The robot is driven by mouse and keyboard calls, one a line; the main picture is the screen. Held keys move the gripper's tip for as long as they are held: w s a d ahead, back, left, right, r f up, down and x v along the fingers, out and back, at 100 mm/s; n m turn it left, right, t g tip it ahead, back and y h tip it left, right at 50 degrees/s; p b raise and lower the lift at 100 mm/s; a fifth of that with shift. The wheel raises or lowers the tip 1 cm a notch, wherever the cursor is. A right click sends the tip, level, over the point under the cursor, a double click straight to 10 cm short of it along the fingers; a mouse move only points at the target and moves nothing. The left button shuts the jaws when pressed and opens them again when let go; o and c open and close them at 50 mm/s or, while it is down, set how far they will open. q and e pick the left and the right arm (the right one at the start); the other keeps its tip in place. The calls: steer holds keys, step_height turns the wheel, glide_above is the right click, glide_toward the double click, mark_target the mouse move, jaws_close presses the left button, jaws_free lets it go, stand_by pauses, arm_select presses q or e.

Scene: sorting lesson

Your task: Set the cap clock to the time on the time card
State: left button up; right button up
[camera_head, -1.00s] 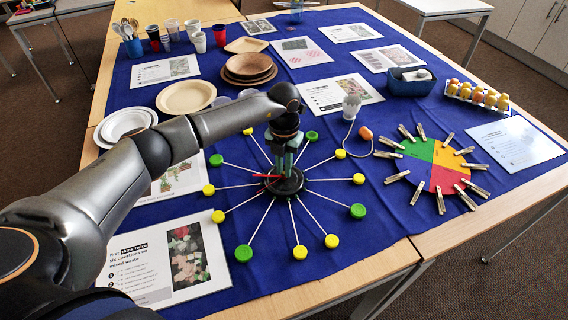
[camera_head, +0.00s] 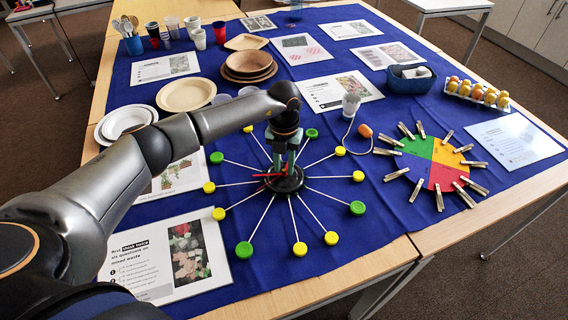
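The cap clock (camera_head: 290,199) lies on the blue cloth, with a black hub, white spokes and green and yellow caps at the ends. A red hand (camera_head: 262,174) shows at the hub and points left. My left gripper (camera_head: 285,171) points straight down over the hub, at or just above the hands. Its fingers hide part of the hub, and whether they grip a hand is too small to tell. I cannot tell which of the printed cards is the time card. My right gripper is out of view.
A printed sheet (camera_head: 165,262) lies front left. Plates (camera_head: 186,95) stand behind my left arm.

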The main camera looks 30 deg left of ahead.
mark_target(284, 170)
arm_select(q)
steer(key=shift+o, duration=1)
step_height(284, 170, up, 12)
steer(key=shift+r, duration=0.25)
steer(key=shift+s, duration=0.1)
